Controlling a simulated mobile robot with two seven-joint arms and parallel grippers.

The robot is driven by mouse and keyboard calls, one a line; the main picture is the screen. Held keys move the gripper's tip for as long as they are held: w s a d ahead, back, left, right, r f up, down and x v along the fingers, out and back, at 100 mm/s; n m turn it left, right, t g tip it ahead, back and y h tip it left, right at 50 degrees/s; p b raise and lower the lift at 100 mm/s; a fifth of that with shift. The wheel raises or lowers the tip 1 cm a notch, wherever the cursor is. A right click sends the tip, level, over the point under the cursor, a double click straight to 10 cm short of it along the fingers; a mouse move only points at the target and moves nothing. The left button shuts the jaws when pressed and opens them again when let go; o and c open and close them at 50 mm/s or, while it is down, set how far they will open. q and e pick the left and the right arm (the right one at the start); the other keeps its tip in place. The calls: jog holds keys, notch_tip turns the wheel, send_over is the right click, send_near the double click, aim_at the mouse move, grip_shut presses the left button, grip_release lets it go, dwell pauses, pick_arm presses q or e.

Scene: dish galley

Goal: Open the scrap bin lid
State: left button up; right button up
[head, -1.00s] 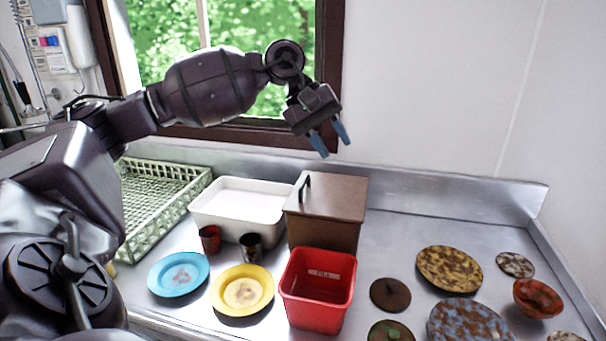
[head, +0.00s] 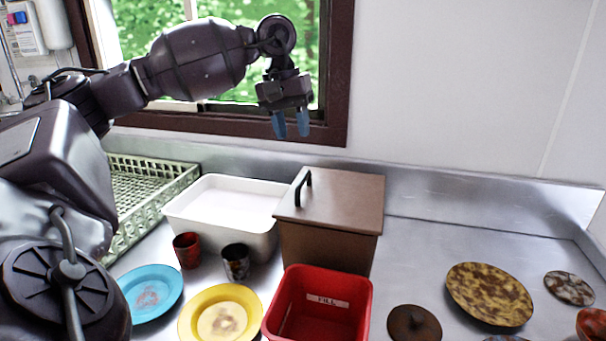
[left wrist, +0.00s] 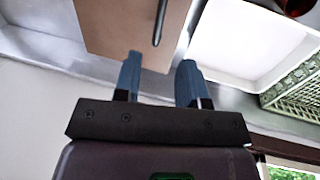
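The scrap bin (head: 325,245) is a brown box on the steel counter. Its flat brown lid (head: 340,195) is closed and has a black bar handle (head: 303,187) along its left side. In the left wrist view the lid (left wrist: 115,25) and the handle (left wrist: 160,22) show beyond the fingertips. My left gripper (head: 291,125) is above and behind the bin, fingers pointing down, apart from the handle. Its two blue fingers (left wrist: 160,80) are spread with nothing between them. My right gripper is in neither view.
A white tub (head: 225,210) stands left of the bin, and a green rack (head: 145,195) is farther left. A red container (head: 320,305) stands in front. Two cups, a blue plate (head: 150,292) and a yellow plate (head: 220,315) are front left. Speckled dishes (head: 490,293) lie right.

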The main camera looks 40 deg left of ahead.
aim_at(303, 178)
pick_arm(q)
jog(key=f, duration=0.3)
jog(key=d+f, duration=0.1)
jog(key=f, duration=0.2)
jog(key=w+f, duration=0.1)
jog(key=f, duration=0.2)
jog(key=shift+d+f, duration=0.3)
grip_shut()
